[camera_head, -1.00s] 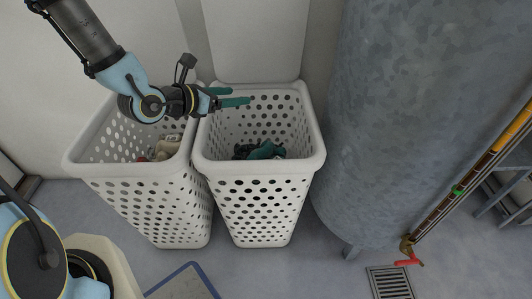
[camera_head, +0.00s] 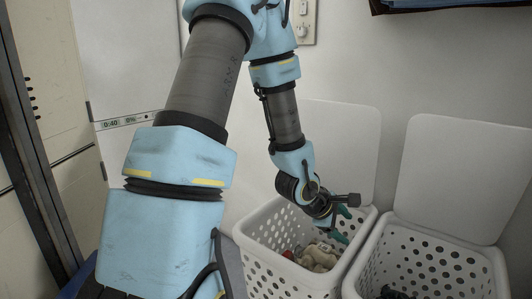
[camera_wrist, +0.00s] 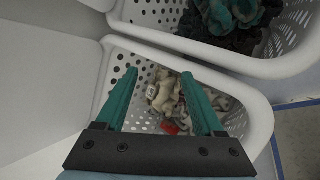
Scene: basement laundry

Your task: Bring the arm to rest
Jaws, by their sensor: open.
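My gripper (camera_head: 343,225) hangs above the left white laundry basket (camera_head: 262,262), near its right side, in the head view. Its two green fingers (camera_wrist: 160,76) are apart with nothing held between them in the wrist view. Beige and red cloth (camera_head: 318,257) lies in that basket below the fingers, and it also shows in the wrist view (camera_wrist: 166,92). My arm reaches down from the top of the head view, its joints bent.
A right white basket (camera_head: 450,250) stands beside the left one, with dark cloth inside; teal and dark cloth (camera_wrist: 228,18) shows in the wrist view. Both lids stand raised against the wall. A pale appliance with a display (camera_head: 128,121) is at left.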

